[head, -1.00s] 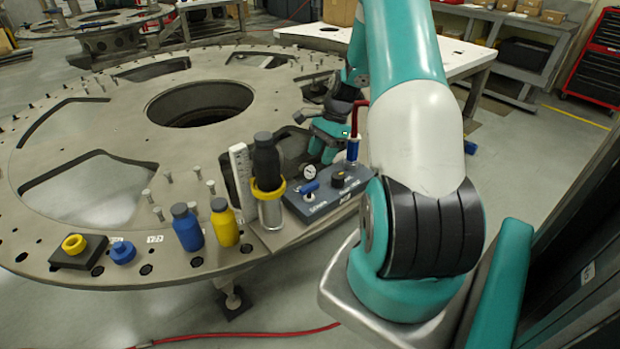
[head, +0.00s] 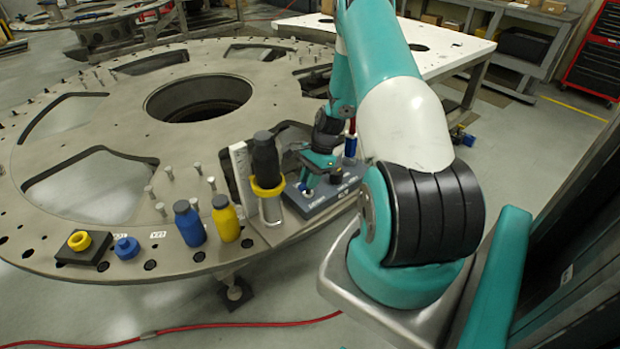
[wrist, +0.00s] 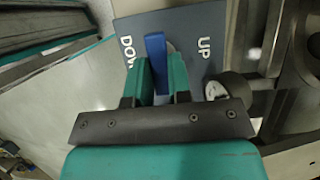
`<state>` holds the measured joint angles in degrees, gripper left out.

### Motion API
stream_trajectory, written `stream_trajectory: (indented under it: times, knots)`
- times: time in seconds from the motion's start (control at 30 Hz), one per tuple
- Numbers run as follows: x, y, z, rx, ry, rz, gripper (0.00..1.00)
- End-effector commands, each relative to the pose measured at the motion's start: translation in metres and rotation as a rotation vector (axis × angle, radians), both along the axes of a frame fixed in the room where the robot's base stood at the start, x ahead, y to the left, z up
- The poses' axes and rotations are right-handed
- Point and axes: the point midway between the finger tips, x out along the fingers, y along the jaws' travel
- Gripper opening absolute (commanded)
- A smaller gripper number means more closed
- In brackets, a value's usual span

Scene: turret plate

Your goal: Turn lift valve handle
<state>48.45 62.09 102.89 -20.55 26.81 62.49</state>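The blue lift valve handle (wrist: 155,48) stands on a dark grey panel (wrist: 190,30) in the wrist view, between the words DOWN and UP and closer to DOWN. My gripper (wrist: 162,72) has its two teal fingers on either side of the handle's lower part. The fingers are apart; whether they touch the handle is unclear. In the head view the panel (head: 325,204) sits at the plate's near right edge. My gripper (head: 312,180) is down at it and hides most of the handle.
A black bottle (head: 265,155) in a yellow-ringed holder stands left of the panel. Blue (head: 188,224) and yellow (head: 225,219) bottles stand further left. A white table (head: 410,45) is behind.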

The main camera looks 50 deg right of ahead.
Motion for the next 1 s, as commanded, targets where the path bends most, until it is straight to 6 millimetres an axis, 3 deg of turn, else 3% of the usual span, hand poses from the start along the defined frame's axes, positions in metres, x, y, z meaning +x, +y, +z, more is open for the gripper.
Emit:
stream_trajectory:
  times: [0.07,0.47,1.0]
  knots:
    - [0.0002,-0.0001,0.0002,0.000,-0.001,0.000,0.00]
    - [0.0009,0.0000,-0.0009,0.001,-0.001,0.055,0.00]
    - [0.0046,0.0003,-0.0022,0.000,-0.001,0.491,0.00]
